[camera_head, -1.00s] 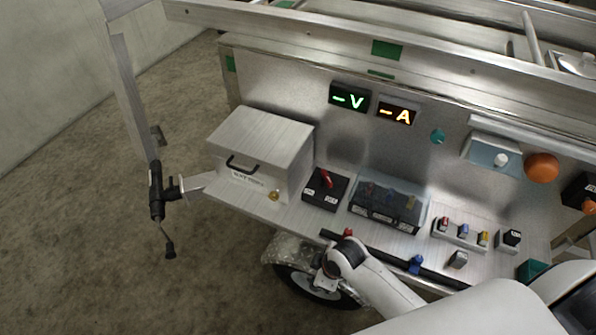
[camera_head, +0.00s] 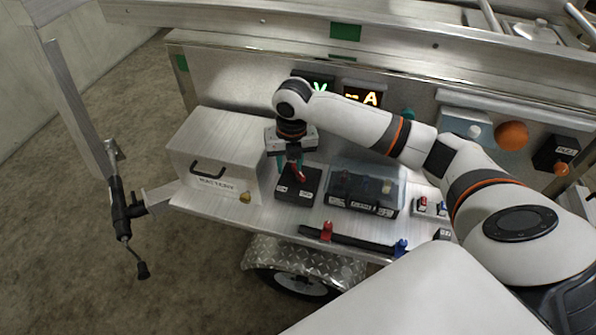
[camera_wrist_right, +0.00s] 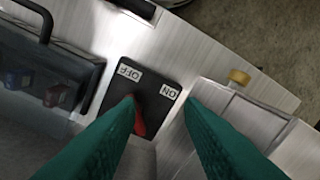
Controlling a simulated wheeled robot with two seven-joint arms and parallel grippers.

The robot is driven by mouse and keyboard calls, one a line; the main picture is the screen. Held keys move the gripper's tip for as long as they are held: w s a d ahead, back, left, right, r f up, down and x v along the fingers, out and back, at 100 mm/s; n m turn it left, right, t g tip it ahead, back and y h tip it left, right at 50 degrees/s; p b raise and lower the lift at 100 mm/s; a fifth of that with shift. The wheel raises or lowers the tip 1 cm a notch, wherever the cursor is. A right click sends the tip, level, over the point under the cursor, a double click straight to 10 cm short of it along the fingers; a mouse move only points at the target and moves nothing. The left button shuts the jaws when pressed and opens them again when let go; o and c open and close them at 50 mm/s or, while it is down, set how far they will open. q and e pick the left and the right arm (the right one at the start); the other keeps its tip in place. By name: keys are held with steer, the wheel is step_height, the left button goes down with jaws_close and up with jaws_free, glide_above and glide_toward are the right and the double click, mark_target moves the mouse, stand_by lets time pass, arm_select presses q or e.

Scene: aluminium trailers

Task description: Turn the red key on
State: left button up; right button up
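The red key (camera_head: 298,174) sits on a small black switch box (camera_head: 299,190) on the trailer's metal shelf. In the right wrist view the red key (camera_wrist_right: 139,122) is partly hidden by a green finger; the box (camera_wrist_right: 148,85) carries an OFF label (camera_wrist_right: 130,72) and an ON label (camera_wrist_right: 169,93). My right gripper (camera_head: 290,168) is over the box, pointing down at the key. In the wrist view its green fingers (camera_wrist_right: 160,100) are apart, with the key between them, close to the left finger. I cannot tell whether that finger touches it. My left gripper is out of view.
A metal battery box (camera_head: 215,155) stands left of the switch box. A clear-covered breaker box (camera_head: 365,190) stands to its right. A black bar with a red clamp (camera_head: 327,230) and a blue clamp (camera_head: 401,247) lies along the front edge. The V and A displays (camera_head: 362,96) are behind.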

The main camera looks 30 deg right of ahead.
mark_target(302, 174)
steer(key=w+d+r+n, duration=0.1)
steer(key=d+r+n, duration=0.2)
steer(key=d+r, duration=0.15)
steer(key=shift+n, duration=0.3)
step_height(302, 174, down, 11)
steer(key=shift+a+f, duration=0.15)
steer(key=shift+f, duration=0.05)
jaws_close()
